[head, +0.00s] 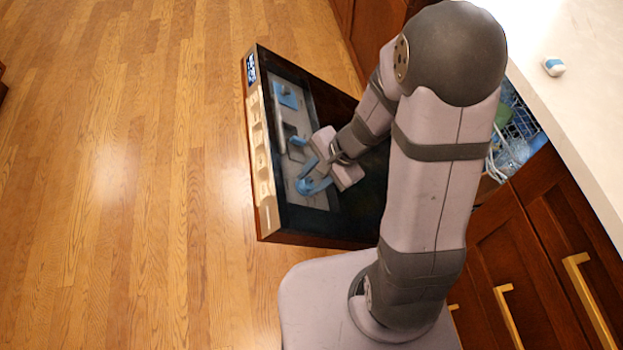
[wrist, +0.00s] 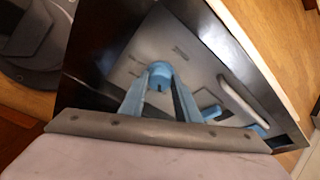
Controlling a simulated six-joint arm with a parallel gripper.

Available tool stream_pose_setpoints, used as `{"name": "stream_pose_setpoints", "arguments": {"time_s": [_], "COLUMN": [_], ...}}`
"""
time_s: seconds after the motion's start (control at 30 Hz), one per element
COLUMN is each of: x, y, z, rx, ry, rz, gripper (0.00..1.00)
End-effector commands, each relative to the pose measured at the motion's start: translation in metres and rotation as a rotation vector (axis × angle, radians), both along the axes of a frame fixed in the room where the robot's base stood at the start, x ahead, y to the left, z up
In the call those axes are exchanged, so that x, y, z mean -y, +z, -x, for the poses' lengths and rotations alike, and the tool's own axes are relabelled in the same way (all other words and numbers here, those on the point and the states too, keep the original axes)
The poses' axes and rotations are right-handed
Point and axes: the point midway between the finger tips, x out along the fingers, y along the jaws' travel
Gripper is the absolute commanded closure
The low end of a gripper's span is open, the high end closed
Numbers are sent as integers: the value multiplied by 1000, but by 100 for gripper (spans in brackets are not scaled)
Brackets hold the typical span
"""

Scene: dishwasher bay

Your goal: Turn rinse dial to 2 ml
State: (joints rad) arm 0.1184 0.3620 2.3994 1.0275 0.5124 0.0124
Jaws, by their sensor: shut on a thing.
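The rinse dial (wrist: 160,72) is a small round blue knob on the grey dispenser panel of the open dishwasher door. In the wrist view it sits between the two blue fingers of my gripper (wrist: 159,90), which is shut on it. A small dark mark shows on the knob's near side; its scale and reading are too small to make out. In the head view my gripper (head: 310,181) is down at the near end of the dispenser panel (head: 287,170), and the fingers hide the dial there.
The dishwasher door (head: 340,112) hangs open, with buttons and a small display along its outer edge. Other blue parts and a pale bar (wrist: 238,98) sit on the panel. A blue-and-white tablet (head: 554,67) lies on the counter (head: 585,110). A rack shows behind my arm.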

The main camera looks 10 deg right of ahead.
Motion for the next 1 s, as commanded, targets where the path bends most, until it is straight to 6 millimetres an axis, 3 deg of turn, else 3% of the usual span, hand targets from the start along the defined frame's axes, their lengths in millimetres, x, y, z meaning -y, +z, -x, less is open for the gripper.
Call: {"name": "stream_pose_setpoints", "arguments": {"time_s": [0.07, 0.1, 0.17, 0.57, 1.0], "x": [1, 1, 1, 2, 24], "y": [-1, -1, -1, 5, 55], "z": [2, 2, 1, 0, 7], "rx": [-2, -3, -2, 0, 2], "ry": [2, 1, 1, -2, -2], "rz": [3, 3, 4, 2, 2], "gripper": [93, 66, 52, 52, 52]}}
